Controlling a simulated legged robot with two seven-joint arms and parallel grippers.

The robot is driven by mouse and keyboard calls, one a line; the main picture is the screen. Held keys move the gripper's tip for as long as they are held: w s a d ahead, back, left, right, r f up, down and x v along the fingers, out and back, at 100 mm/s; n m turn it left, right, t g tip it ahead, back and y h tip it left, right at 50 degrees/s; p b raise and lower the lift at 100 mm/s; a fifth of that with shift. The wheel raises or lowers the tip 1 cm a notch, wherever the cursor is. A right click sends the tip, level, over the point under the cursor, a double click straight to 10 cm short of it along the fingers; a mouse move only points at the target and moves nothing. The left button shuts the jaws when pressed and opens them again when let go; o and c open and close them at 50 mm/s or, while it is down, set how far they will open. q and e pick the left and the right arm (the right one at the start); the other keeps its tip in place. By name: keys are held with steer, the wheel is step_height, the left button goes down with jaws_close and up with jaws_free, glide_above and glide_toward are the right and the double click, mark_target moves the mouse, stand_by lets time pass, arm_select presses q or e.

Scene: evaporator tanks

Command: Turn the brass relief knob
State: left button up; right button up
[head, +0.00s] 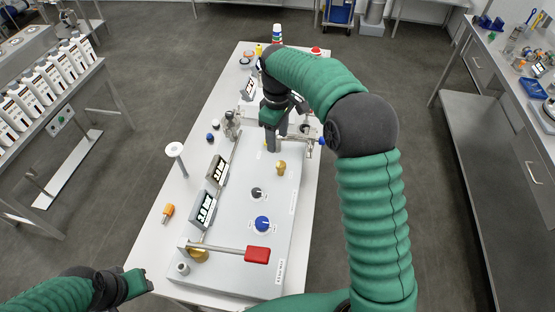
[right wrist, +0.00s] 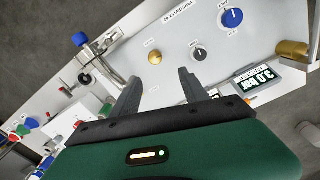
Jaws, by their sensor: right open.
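A small brass knob (head: 281,168) stands on the grey panel (head: 230,265), beyond the dark knob. In the right wrist view the brass knob (right wrist: 155,58) sits ahead of the fingertips, roughly between their lines, with a small label beside it. My right gripper (head: 276,140) hangs over the far part of the panel, just beyond the brass knob. Its two fingers (right wrist: 160,84) are spread with nothing between them, apart from the knob. My left gripper (head: 138,284) is at the lower left by the table's near edge; its jaws are unclear.
Metal pipe fittings (right wrist: 88,65) lie beside the gripper. An orange-capped item (head: 168,212) is on the table.

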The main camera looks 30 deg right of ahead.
glide_above(280, 164)
steer(key=f, duration=0.3)
steer(key=a+f, duration=0.1)
steer(key=f, duration=0.1)
steer(key=shift+w, duration=0.25)
steer(key=f, duration=0.2)
steer(key=d+f+p, duration=0.1)
steer(key=f, duration=0.1)
steer(key=d+f, duration=0.1)
steer(key=f, duration=0.2)
steer(key=shift+s+d, duration=0.15)
steer(key=shift+s, duration=0.2)
steer(key=shift+f+p, duration=0.3)
steer(key=shift+w+a+f, duration=0.1)
steer(key=shift+w+a, duration=0.05)
steer(key=shift+a, duration=0.75)
steer(key=shift+c, duration=2.3)
steer(key=shift+d, duration=0.55)
jaws_close()
steer(key=shift+a, duration=0.2)
arm_select(q)
steer(key=shift+w+d+r, duration=0.1)
steer(key=shift+d+r, duration=0.05)
steer(key=shift+r, duration=0.3)
steer(key=shift+w+d+r, duration=0.1)
steer(key=shift+d+r, duration=0.05)
steer(key=shift+r, duration=0.25)
arm_select(e)
steer(key=shift+m, duration=0.3)
